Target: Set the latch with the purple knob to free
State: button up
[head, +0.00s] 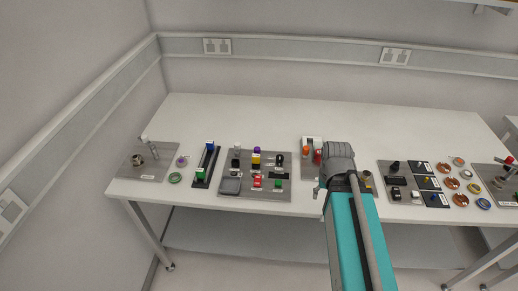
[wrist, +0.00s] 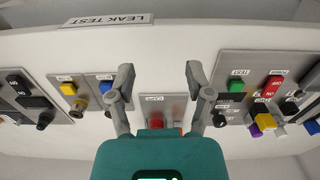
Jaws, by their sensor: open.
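The purple knob (head: 257,149) is at the far edge of the grey switch panel (head: 228,169), left of centre on the bench, just behind a yellow and black part. The purple knob also shows in the wrist view (wrist: 264,122), at the right, beside a yellow part (wrist: 257,108). Its latch setting is too small to read. My gripper (wrist: 159,73) is open with nothing between its fingers. It is to the right of the knob's panel in the head view, well apart from the knob.
A small panel with an orange part (head: 306,150) and a red part stands between the switch panel and my arm. Green (wrist: 236,86) and red (wrist: 272,86) switches share the knob's panel. A slider with blue and green blocks (head: 201,173) stands left of it. Several round parts lie at the right.

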jog(key=w+a+r+n+p, duration=0.45)
jog(key=w+a, duration=0.55)
jog(key=w, duration=0.5)
notch_tip(320, 180, up, 4)
jog(key=n+p, duration=0.4)
send_over(257, 148)
jog(key=shift+s, duration=0.2)
notch_tip(257, 148, down, 14)
jog(key=b, duration=1.3)
jog(key=shift+r+b, duration=0.15)
jog(key=shift+b, duration=0.2)
jog(key=shift+c, duration=0.3)
jog(key=shift+w, duration=0.1)
grip_shut()
